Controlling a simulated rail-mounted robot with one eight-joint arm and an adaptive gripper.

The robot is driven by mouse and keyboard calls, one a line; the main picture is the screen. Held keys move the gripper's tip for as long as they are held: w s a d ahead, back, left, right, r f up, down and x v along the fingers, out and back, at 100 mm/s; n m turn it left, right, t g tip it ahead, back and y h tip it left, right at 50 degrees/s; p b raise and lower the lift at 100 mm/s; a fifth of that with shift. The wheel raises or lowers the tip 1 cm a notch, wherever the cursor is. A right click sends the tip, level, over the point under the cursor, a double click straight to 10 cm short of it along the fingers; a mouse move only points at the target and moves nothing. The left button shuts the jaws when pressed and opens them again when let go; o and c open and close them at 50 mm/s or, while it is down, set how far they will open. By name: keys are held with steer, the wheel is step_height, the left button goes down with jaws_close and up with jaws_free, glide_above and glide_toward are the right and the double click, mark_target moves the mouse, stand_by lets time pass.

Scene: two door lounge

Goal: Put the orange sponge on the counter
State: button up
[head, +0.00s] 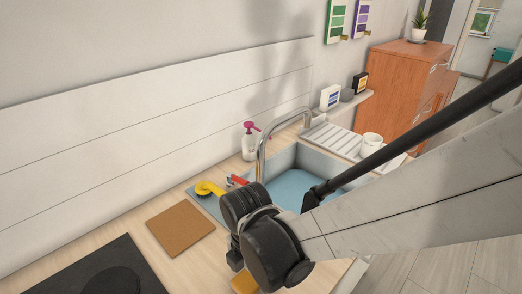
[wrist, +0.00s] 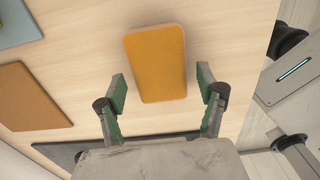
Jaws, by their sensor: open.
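The orange sponge (wrist: 155,50) is a rounded rectangular block that appears to lie flat on the light wooden counter (wrist: 90,52). In the head view only a small orange part of it (head: 244,284) shows below my dark wrist joint. My gripper (wrist: 162,84) is open over the counter. In the wrist view its two green-padded fingers stand on either side of the sponge's near half, with a gap on both sides. Nothing is held. In the head view the fingers are hidden behind my arm.
A cork board (head: 180,225) and a black hob (head: 108,277) lie to the left. A blue mat with a yellow brush (head: 207,188) lies behind. The sink (head: 295,185) has a tall tap (head: 262,145). A pink-topped soap bottle (head: 249,147) and white mug (head: 372,145) stand nearby.

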mark_target(250, 278)
step_height(250, 278, up, 11)
steer(key=p, duration=0.1)
steer(key=d+r+m+t, duration=0.3)
steer(key=d+m, duration=0.9)
steer(key=m, duration=0.1)
steer(key=d+r+m+t, duration=0.4)
steer(key=d+m, duration=0.8)
steer(key=m, duration=0.2)
steer(key=shift+s+r+m, duration=0.15)
steer(key=shift+s+m, duration=0.1)
steer(key=shift+m, duration=0.05)
steer(key=shift+d, duration=0.1)
steer(key=shift+f+b, duration=0.65)
steer(key=shift+f, duration=0.1)
steer(key=shift+c, duration=0.5)
